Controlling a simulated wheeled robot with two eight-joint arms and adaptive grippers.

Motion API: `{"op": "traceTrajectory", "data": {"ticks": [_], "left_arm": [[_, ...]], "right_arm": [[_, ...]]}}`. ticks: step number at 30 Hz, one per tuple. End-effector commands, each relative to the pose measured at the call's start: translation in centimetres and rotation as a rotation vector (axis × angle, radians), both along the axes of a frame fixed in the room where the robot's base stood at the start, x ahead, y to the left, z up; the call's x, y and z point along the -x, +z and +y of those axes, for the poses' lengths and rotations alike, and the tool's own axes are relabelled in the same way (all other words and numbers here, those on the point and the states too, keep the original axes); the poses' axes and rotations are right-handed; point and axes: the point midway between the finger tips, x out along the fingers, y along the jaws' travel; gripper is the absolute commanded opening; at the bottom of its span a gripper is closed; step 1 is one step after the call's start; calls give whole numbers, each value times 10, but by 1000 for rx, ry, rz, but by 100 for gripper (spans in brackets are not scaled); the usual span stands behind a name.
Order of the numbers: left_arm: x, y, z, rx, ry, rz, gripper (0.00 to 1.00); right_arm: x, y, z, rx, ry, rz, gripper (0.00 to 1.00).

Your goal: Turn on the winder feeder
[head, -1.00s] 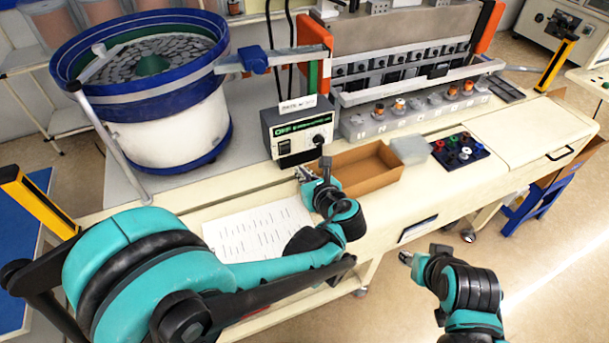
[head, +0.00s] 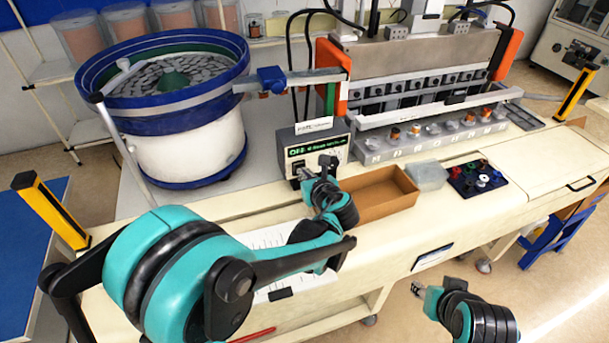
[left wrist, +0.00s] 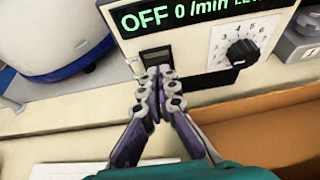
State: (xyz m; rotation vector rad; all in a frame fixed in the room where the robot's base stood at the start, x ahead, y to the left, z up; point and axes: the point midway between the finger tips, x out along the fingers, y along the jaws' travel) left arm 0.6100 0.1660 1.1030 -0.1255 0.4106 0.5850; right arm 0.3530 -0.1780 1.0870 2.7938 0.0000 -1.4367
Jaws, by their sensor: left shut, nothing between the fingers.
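A dark rocker switch (left wrist: 156,56) sits below the display, left of the knob (left wrist: 242,53). My left gripper (head: 304,172) is shut and empty at the controller's lower front. In the left wrist view its fingertips (left wrist: 160,76) are just below the switch and partly cover it; contact cannot be told. My right gripper (head: 418,289) is away, off the bench's front.
An open brown box (head: 378,212) stands right of my left gripper, close to the controller. A clear container (head: 428,176) and a dark tray with coloured parts (head: 478,180) lie farther right. A paper sheet (head: 262,240) lies under my left arm.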

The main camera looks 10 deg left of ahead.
Motion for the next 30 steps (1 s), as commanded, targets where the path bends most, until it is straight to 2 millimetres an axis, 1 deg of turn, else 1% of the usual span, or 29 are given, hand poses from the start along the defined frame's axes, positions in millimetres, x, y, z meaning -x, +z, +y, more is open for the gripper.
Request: {"op": "traceTrajectory", "data": {"ticks": [5,8,13,24,30], "left_arm": [[-8,14,7,59,5,84,0],[-8,7,5,63,1,94,0],[-8,7,5,62,1,93,0],[-8,22,5,62,1,92,0],[-7,23,5,61,2,92,0]], "right_arm": [[0,25,0,0,0,0,40],[0,21,0,0,0,0,40],[0,20,0,0,0,0,40],[0,31,0,0,0,0,40],[0,31,0,0,0,0,40]]}}
